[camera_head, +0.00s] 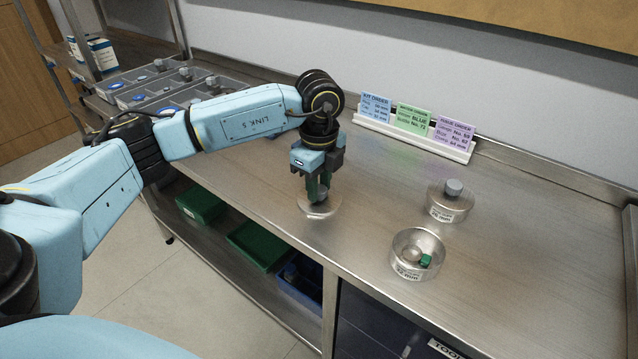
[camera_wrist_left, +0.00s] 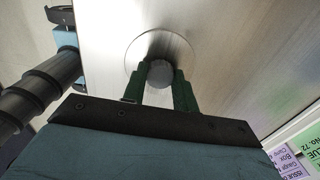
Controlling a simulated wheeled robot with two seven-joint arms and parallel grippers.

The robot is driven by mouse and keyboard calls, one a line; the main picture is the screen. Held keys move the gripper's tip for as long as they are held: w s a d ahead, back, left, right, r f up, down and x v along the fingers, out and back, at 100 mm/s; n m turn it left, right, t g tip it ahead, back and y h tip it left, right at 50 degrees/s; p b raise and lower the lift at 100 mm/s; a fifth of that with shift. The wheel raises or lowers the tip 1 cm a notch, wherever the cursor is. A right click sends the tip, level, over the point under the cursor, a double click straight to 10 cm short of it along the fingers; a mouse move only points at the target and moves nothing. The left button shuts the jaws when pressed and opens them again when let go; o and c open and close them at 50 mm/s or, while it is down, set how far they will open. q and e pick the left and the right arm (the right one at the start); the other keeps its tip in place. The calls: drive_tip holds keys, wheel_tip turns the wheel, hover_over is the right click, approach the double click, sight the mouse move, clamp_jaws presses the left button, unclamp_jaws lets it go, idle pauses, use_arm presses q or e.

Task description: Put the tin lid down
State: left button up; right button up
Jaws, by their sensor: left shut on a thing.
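The tin lid (camera_head: 318,209) is a round metal disc with a grey knob, at the middle of the steel bench. My left gripper (camera_head: 318,190) points down over it and is shut on its knob. In the left wrist view the knob (camera_wrist_left: 160,72) sits between the green fingers and the lid's disc (camera_wrist_left: 143,48) lies just beyond. I cannot tell whether the lid touches the bench. An open round tin (camera_head: 417,262) with a green piece and a round piece inside stands to the right. My right gripper is not in view.
A lidded tin (camera_head: 449,203) with a grey knob stands behind the open tin. A white card holder (camera_head: 412,138) with blue, green and purple cards stands by the wall. Grey divided trays (camera_head: 165,84) are at the back left. Bare steel bench surrounds the lid.

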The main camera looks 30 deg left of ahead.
use_arm(q)
drive_tip(key=o, duration=1)
drive_tip(key=shift+f, duration=0.1)
drive_tip(key=shift+c, duration=0.2)
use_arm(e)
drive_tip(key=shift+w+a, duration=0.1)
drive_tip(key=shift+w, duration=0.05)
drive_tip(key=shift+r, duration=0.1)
use_arm(q)
drive_tip(key=shift+r, duration=0.5)
wheel_tip(320, 180, up, 7)
drive_tip(key=shift+r+p, duration=0.15)
drive_tip(key=shift+p, duration=0.6)
drive_tip(key=shift+r, duration=2.05)
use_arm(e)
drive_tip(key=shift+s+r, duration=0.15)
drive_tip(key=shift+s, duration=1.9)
